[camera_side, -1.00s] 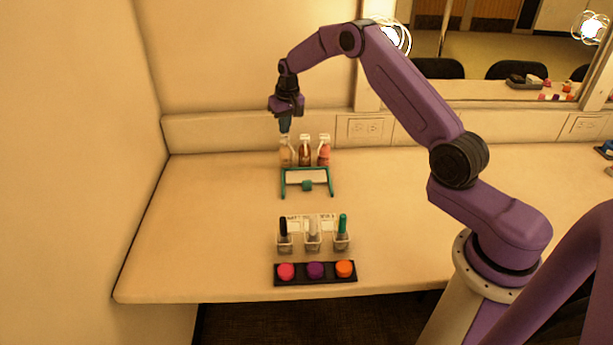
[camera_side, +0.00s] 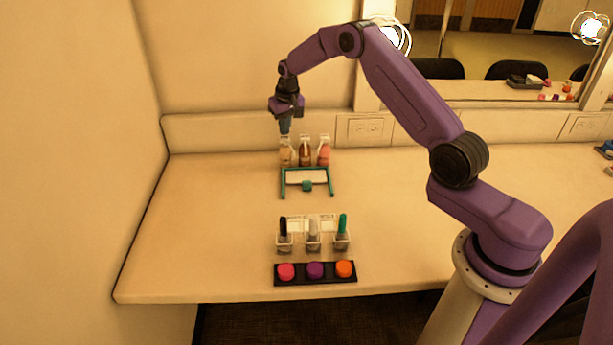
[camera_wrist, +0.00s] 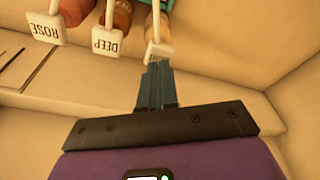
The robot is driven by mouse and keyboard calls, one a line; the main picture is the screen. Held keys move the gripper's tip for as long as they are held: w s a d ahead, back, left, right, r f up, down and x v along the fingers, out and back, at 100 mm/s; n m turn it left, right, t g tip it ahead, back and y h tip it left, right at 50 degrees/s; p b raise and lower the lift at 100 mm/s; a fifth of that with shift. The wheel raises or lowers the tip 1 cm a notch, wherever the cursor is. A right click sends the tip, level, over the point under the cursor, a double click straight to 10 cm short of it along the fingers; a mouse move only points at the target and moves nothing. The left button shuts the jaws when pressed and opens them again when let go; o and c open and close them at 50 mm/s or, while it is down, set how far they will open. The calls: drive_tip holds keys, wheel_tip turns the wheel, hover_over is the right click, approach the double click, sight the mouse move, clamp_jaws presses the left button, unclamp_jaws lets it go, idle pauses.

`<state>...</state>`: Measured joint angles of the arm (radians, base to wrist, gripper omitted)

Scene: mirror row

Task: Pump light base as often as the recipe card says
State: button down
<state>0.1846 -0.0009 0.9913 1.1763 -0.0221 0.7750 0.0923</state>
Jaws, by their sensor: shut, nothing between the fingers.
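The light base bottle (camera_side: 286,155), pale beige, stands leftmost in a row of three pump bottles at the back of the counter. In the wrist view its white pump head (camera_wrist: 158,50) is right at my fingertips, its label not readable. My gripper (camera_side: 285,131) points down above this bottle, jaws shut and empty; the wrist view also shows the shut fingers (camera_wrist: 157,72). I cannot tell how far the pump is pressed. A white card with print (camera_side: 311,222) stands behind the small cups; its text is too small to read.
The brown DEEP bottle (camera_side: 305,156) and pink ROSE bottle (camera_side: 324,156) stand close on the right. A teal frame (camera_side: 307,184) is in front. Several cups with coloured sticks and a dark tray (camera_side: 301,279) of coloured pots lie nearer. The left counter is clear.

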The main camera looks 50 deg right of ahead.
drive_tip(key=shift+f, duration=1.15)
drive_tip(key=shift+r, duration=1.35)
wheel_tip(320, 180, up, 6)
idle(0.4)
drive_tip(key=shift+a, duration=0.1)
